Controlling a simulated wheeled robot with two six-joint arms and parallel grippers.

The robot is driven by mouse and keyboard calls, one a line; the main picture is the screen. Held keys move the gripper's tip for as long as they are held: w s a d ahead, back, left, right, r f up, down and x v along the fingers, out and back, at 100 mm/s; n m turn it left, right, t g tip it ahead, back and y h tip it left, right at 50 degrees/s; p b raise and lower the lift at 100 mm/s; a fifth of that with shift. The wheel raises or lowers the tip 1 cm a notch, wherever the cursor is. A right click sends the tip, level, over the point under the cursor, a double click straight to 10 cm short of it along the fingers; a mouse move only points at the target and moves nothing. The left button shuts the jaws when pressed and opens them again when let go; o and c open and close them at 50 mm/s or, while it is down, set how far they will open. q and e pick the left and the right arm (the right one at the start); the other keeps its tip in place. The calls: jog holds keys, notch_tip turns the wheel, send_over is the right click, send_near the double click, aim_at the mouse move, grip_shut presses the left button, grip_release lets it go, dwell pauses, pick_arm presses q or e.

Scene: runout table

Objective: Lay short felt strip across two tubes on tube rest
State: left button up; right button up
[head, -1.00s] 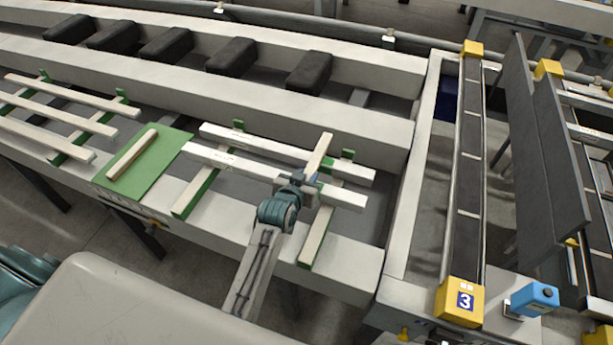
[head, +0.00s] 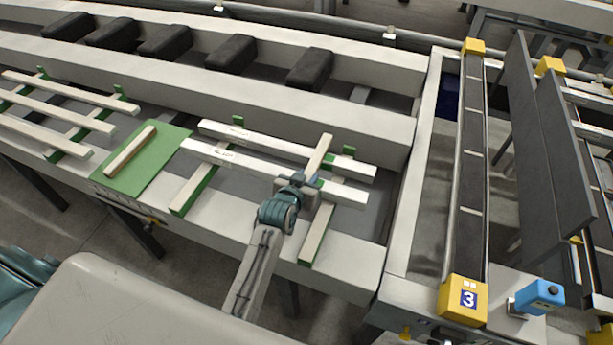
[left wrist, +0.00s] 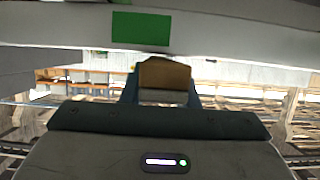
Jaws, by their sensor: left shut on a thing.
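Two long white tubes, a far one (head: 265,142) and a near one (head: 235,161), lie side by side on the green-sided tube rest (head: 183,202). My left gripper (head: 303,186) is at the near tube, right of its middle, shut on a short beige felt strip (head: 319,154). The strip points away from me, crossing over the far tube; the gripper covers its near end. I cannot tell whether it touches the tubes. In the left wrist view the strip's tan end (left wrist: 165,76) shows between the fingers. My right gripper is not in view.
Another beige strip (head: 131,149) lies on a green mat (head: 155,172) to the left. More white tubes (head: 60,121) lie farther left. Black blocks (head: 310,69) line the trough behind. A conveyor with a yellow end marked 3 (head: 463,302) stands right.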

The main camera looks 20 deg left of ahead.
pick_arm(q)
jog(key=shift+f, duration=0.2)
jog(key=o, duration=1.1)
